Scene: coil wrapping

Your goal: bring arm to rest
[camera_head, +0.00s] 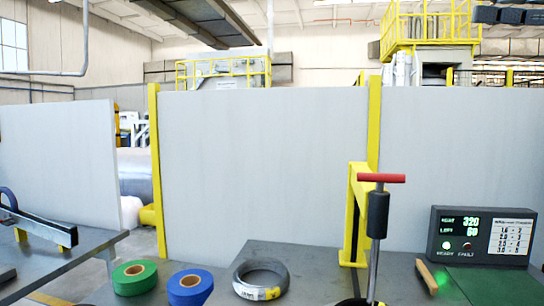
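Neither of my grippers shows in the head view, and no arm of mine can be made out. A wire coil (261,279) with a small yellow-and-white label lies flat on the grey table. A green tape roll (135,277) and a blue tape roll (190,287) lie to its left, apart from it. An upright tool with a red T-handle (381,178) and a black sleeve (377,215) stands right of the coil. Its dark foot is cut off by the bottom edge.
A yellow post (356,215) stands behind the tool. A display box (481,235) reading 320 and 60, with a green light, stands at right behind a green mat (497,286). A wooden-handled item (427,277) lies beside the mat. A side table (50,262) holds a metal channel (40,228).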

